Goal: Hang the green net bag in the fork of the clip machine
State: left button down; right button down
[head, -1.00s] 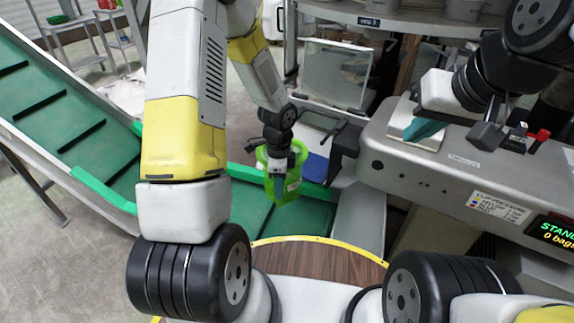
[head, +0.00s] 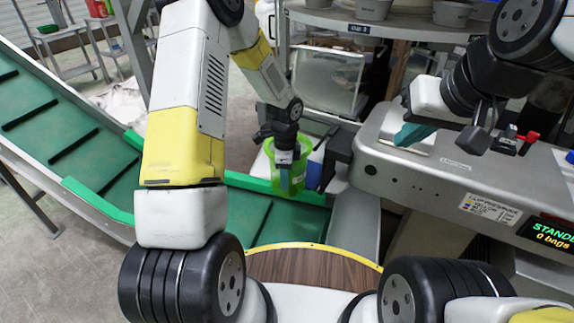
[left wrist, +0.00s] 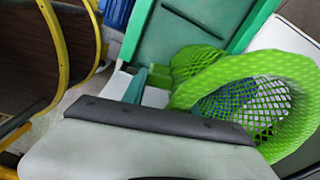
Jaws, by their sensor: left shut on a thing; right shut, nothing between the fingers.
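The green net bag (head: 303,168) hangs open-mouthed below my left wrist in the head view. My left gripper (head: 284,184) points down with its teal fingers at the bag and is shut on it; the exact grip is hard to see. The net (left wrist: 262,92) fills the right of the left wrist view. The grey clip machine (head: 440,177) stands to the right of the bag. Dark parts (head: 340,146) at its left end may be the fork; the bag is left of them, apart.
A green conveyor (head: 85,150) slopes down from the left and passes below the bag. A round shelf (head: 400,25) with grey pots stands behind. A brown board with a yellow rim (head: 312,267) is in front.

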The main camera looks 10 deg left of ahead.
aim_at(304, 157)
pick_arm(q)
jog(key=shift+w+d, duration=0.85)
jog(key=shift+w, duration=1.1)
jog(key=shift+w+d, duration=0.8)
jog(key=shift+w, duration=1.2)
jog(key=shift+w+d, duration=0.85)
jog(key=shift+w, duration=1.1)
jog(key=shift+f, duration=0.2)
jog(key=c, duration=0.9)
grip_release()
jog(key=shift+o, duration=0.2)
notch_tip(304, 157, up, 8)
jog(key=shift+f, duration=0.15)
notch_tip(304, 157, up, 8)
jog(key=shift+f, duration=0.25)
